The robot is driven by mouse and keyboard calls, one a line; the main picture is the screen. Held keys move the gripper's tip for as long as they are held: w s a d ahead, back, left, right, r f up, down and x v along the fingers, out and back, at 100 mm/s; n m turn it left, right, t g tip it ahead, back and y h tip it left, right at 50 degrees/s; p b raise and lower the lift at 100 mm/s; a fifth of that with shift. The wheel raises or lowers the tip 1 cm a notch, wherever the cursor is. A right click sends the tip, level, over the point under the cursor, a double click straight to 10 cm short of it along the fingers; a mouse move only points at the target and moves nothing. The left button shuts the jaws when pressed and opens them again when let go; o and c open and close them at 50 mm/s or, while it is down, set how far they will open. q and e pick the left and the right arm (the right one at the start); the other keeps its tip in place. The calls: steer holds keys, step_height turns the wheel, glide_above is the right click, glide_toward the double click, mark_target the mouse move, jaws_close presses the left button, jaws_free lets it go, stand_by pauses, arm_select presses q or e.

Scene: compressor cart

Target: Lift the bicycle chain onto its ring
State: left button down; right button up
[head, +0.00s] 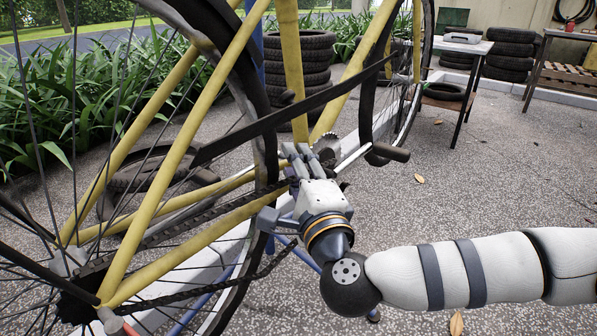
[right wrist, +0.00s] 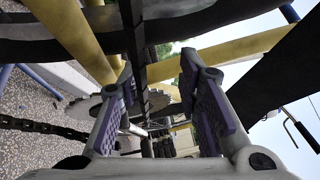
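The bicycle chain (head: 205,212) runs from the rear sprocket (head: 78,300) toward my right gripper, and its lower run (head: 225,282) sags. The toothed ring (head: 328,148) shows partly behind my right gripper (head: 303,154). In the right wrist view the ring (right wrist: 84,108) is behind the left finger, and a chain run (right wrist: 45,128) hangs to its left. My right gripper (right wrist: 158,75) is open, its purple pads apart. A dark strand (right wrist: 138,50) passes behind the gap; I cannot tell whether it is between the fingers. My left gripper is not in view.
The yellow bicycle frame (head: 180,145), a crank pedal (head: 390,152) and a long dark bar (head: 290,112) crowd the space around my right gripper. Stacked tires (head: 302,70) and a small table (head: 462,48) stand behind.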

steer(key=v, duration=1.1)
steer(key=shift+s, duration=0.35)
steer(key=shift+d, duration=0.1)
